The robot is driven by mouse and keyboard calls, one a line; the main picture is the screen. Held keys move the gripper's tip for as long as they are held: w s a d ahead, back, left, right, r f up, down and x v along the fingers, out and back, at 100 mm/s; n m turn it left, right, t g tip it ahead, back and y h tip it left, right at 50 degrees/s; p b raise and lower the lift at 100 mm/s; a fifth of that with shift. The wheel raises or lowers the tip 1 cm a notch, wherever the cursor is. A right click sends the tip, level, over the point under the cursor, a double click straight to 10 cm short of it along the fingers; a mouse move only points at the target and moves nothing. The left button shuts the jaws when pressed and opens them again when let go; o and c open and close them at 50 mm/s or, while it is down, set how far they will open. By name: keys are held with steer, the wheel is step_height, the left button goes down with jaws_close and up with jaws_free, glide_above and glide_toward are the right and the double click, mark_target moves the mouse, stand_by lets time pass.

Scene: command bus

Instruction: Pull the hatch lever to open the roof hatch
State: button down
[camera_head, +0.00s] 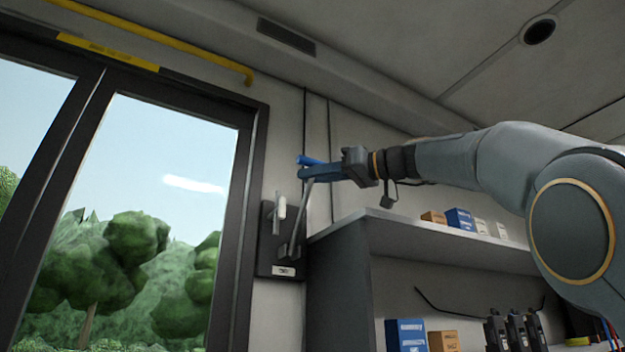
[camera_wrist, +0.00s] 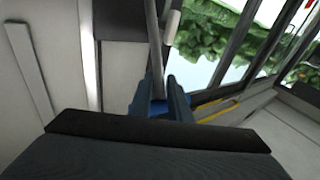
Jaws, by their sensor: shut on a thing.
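A dark wall panel (camera_head: 266,266) beside the window carries a lever (camera_head: 298,222), a grey metal bar that rises tilted to the right from the panel. My gripper (camera_head: 304,173) is shut at this upper end, reaching in from the right. A white handle (camera_head: 281,208) stands on the same panel, left of the lever. The roof hatch cannot be made out.
A grey shelf unit (camera_head: 340,244) stands right of the panel, under my arm, with small boxes (camera_head: 459,219) on top and more items inside. A large window (camera_head: 160,180) fills the left. A yellow rail (camera_head: 160,38) runs above it. The ceiling holds a round vent (camera_head: 539,31).

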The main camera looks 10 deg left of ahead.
steer(key=shift+s, duration=0.1)
steer(key=c, duration=1.8)
jaws_free()
steer(key=shift+s+a, duration=0.1)
steer(key=shift+a, duration=0.05)
steer(key=shift+d, duration=0.25)
steer(key=b+v, duration=0.2)
steer(key=v, duration=0.5)
steer(key=shift+d, duration=0.25)
